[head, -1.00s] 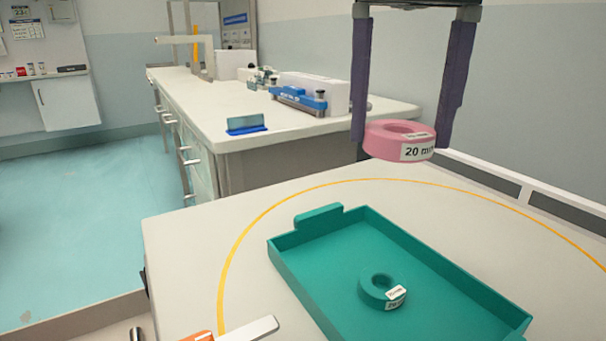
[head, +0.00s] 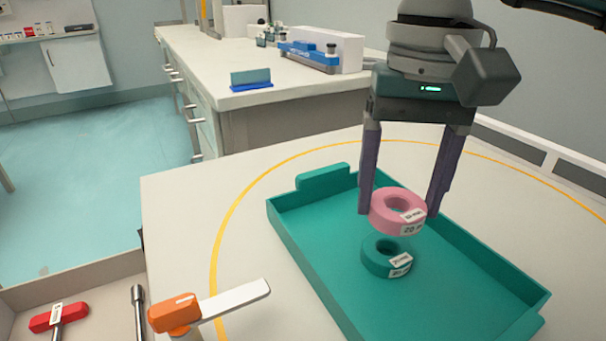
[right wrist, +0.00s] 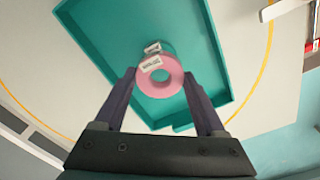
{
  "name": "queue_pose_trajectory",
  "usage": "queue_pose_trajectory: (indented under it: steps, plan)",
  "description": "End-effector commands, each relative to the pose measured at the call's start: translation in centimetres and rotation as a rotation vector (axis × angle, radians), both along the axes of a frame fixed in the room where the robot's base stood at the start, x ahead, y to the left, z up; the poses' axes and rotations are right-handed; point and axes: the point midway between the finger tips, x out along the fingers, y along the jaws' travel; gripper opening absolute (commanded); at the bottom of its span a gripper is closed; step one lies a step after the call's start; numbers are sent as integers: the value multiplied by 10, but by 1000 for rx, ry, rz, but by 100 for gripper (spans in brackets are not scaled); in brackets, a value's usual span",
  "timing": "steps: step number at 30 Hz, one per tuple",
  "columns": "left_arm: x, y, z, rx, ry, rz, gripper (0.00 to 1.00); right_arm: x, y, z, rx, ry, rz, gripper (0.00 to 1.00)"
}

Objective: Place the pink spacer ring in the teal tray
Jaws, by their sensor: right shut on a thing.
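The pink spacer ring (head: 383,214) has a white label and sits between the fingers of my right gripper (head: 404,207), which is shut on it. It is held over the teal tray (head: 460,290), above a teal ring (head: 374,262) that lies on the tray floor with its own label. In the right wrist view the pink ring (right wrist: 160,92) is between the fingertips (right wrist: 160,76), with the tray (right wrist: 100,32) beyond it. The pink ring there hides most of the teal one. My left gripper is not in view.
An orange-and-white handled thing (head: 176,313) is at the table's front left. A red-handled tool (head: 58,317) and a metal rod (head: 138,308) lie in a lower bin at left. The tray's right half is bare. A bench (head: 235,60) with equipment stands behind.

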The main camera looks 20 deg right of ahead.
Motion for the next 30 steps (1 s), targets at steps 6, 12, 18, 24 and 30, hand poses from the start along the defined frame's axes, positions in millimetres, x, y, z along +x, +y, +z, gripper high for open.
queue_pose_trajectory:
  steps: [6, 12, 18, 24, 30]
  plan:
    - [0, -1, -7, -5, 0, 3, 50, -1, 0, -32, -1, 4, -1, 17]
    - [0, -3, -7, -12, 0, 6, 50, 0, 0, -41, -1, 0, 1, 17]
    - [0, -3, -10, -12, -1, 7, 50, 0, 0, -44, -1, 0, 0, 17]
    - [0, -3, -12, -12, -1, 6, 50, 0, 0, -46, -1, 0, 0, 82]
    - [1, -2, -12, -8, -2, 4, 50, 0, 0, -45, -1, 0, 0, 100]
